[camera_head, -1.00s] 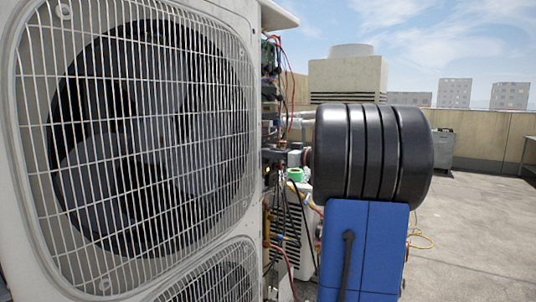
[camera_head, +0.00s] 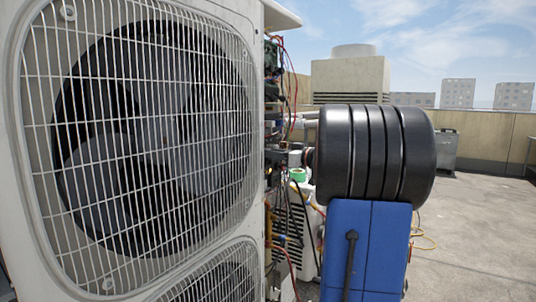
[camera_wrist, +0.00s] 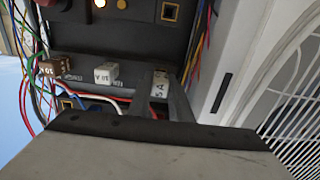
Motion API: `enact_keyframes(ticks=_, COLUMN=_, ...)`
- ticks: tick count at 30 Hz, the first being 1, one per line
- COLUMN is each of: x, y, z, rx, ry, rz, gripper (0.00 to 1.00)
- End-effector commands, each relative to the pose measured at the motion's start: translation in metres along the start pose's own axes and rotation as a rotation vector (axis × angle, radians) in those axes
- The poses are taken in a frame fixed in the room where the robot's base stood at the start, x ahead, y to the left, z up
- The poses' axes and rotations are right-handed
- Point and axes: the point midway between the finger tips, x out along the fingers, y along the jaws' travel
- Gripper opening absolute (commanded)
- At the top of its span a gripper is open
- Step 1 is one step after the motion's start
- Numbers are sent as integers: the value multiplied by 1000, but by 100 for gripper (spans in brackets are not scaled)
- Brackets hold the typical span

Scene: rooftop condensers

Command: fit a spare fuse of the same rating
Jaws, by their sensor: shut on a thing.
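My gripper (camera_wrist: 165,102) is in the wrist view. Its two fingers are shut on a pale fuse (camera_wrist: 160,84) whose label seems to read 5 A. The fuse is at the right end of a row on a dark panel (camera_wrist: 136,36); I cannot tell whether it is seated. A white fuse (camera_wrist: 104,73) with a label like 10 A sits in the middle of the row. A brown fuse (camera_wrist: 56,67) is at the left, its marking partly legible. In the head view my gripper is hidden behind my own arm.
Empty gold-lined sockets show at the upper right (camera_wrist: 168,11) and lower left (camera_wrist: 66,103). A lamp (camera_wrist: 98,3) glows at the top. Coloured wires (camera_wrist: 196,42) hang close on both sides. The condenser (camera_head: 257,120) fills the left; open roof (camera_head: 480,225) lies right.

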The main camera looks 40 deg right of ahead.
Motion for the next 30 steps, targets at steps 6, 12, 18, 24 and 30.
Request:
enact_keyframes(ticks=6, x=3, y=0, z=0, rx=0, ry=0, rz=0, gripper=0)
enact_keyframes(ticks=12, x=5, y=0, z=0, rx=0, ry=0, rz=-1, gripper=0)
enact_keyframes(ticks=18, x=8, y=0, z=0, rx=0, ry=0, rz=-1, gripper=0)
enact_keyframes(ticks=24, x=10, y=0, z=0, rx=0, ry=0, rz=-1, gripper=0)
enact_keyframes(ticks=30, x=12, y=0, z=0, rx=0, ry=0, rz=0, gripper=0)
